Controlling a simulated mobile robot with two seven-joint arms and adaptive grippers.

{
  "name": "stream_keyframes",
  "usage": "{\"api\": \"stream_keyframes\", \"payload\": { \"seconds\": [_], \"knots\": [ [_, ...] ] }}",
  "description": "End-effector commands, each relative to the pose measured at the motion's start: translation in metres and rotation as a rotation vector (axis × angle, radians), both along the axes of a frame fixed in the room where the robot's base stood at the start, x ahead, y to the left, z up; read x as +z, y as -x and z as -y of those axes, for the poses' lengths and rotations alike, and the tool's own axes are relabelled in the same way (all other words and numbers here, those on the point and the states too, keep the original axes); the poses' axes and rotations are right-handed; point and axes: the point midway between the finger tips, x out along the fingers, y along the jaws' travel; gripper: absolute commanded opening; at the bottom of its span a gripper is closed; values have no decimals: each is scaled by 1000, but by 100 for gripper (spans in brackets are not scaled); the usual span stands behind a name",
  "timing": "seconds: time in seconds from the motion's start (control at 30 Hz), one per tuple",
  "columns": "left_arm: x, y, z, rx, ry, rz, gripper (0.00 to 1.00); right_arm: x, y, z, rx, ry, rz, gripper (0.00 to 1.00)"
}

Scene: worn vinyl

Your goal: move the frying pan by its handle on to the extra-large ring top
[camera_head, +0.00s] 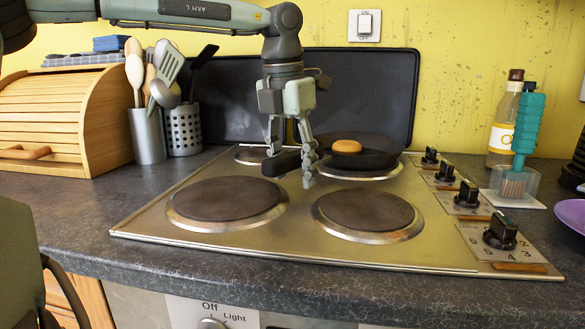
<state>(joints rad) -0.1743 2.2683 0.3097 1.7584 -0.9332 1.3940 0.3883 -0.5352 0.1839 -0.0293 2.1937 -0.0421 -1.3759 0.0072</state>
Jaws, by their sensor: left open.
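The black frying pan (376,158) sits on the back right ring of the hob, with a round orange-brown item (346,146) in it. Its dark handle (282,163) points left and towards the front. My left gripper (291,167) comes down from above and is open, its fingers on either side of the handle; whether they touch it I cannot tell. The front left ring (228,199) looks the largest and is bare; I take it as the extra-large ring top. My right gripper is not in view.
The front right ring (368,211) is bare. The back left ring (250,154) is partly hidden. Black knobs (500,232) line the hob's right side. A dark upright panel (385,95) stands behind. A utensil pot (148,135), bread bin (60,115), bottle (504,120) and teal brush (527,120) stand around.

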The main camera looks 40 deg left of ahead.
Motion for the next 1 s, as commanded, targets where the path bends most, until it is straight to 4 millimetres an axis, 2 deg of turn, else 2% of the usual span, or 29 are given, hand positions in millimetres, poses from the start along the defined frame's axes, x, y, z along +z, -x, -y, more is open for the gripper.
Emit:
{"api": "stream_keyframes", "payload": {
  "seconds": [1.0],
  "knots": [
    [42, 5, 0, 0, 0, 3, 48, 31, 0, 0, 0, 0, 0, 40]
  ]
}}
